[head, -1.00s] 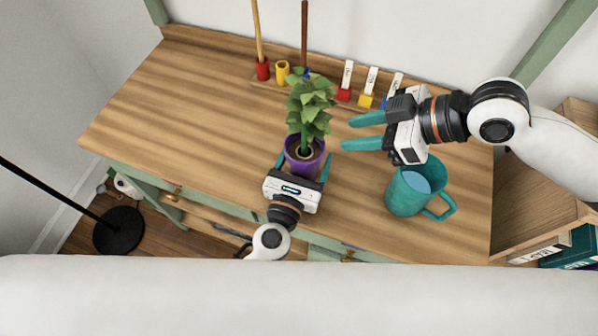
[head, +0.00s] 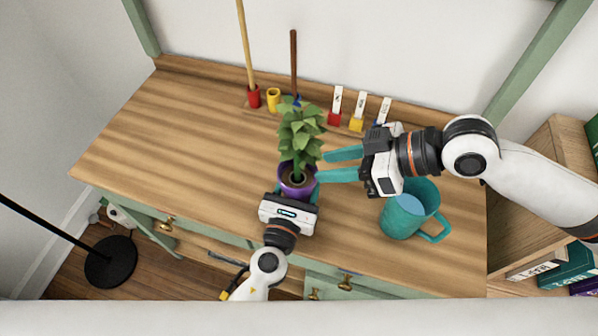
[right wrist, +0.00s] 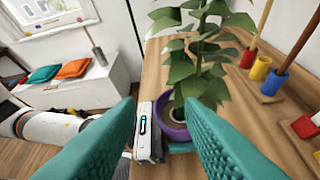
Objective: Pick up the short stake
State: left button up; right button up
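Two upright stakes stand at the back of the desk: a longer pale one (head: 245,45) in a red holder (head: 254,97), and a shorter brown one (head: 293,65) whose blue holder (head: 297,100) is partly hidden by leaves. My left gripper (head: 294,190) has its fingers on either side of the purple pot (head: 297,182) of a leafy plant (head: 301,130), seemingly against it. My right gripper (head: 320,168) is open and empty, its fingers pointing at the plant from the right. In the right wrist view the pot (right wrist: 172,122) shows between its spread fingers.
An empty yellow holder (head: 273,99) stands between the stakes. White labels in red (head: 334,118), yellow (head: 357,124) and blue holders stand to the right. A teal mug (head: 405,218) stands below my right arm. The desk's left side (head: 175,140) is clear.

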aim_at(297, 168)
jog(key=s+a+r+m+t+y, duration=0.1)
jog(key=s+a+m+t+y, duration=0.3)
jog(key=m, duration=0.7)
jog(key=s+a+r+m+t+y, duration=0.1)
jog(key=a+m+t+y, duration=0.2)
jog(key=a+m+t, duration=0.5)
jog(key=s+d+f+m+t+h, duration=0.1)
jog(key=d+f+m+t+h, duration=0.2)
jog(key=m+h, duration=0.9)
jog(key=s+d+f+m+h, duration=0.1)
jog(key=d+f+m+h, duration=0.35)
jog(key=m, duration=1.25)
jog(key=shift+h, duration=0.25)
jog(key=w, duration=0.3)
jog(key=w+a, duration=0.1)
jog(key=w, duration=0.1)
jog(key=shift+w+a+r, duration=0.15)
jog(key=shift+w+a, duration=0.05)
jog(key=shift+w, duration=0.2)
jog(key=shift+w+a+f, duration=0.1)
jog(key=shift+w+f, duration=0.05)
jog(key=shift+w, duration=1.2)
jog(key=shift+w+a+f, duration=0.1)
jog(key=shift+w+f, duration=0.05)
jog(key=shift+w, duration=1.2)
jog(key=c, duration=0.7)
jog(key=shift+s+a, duration=0.1)
grip_shut()
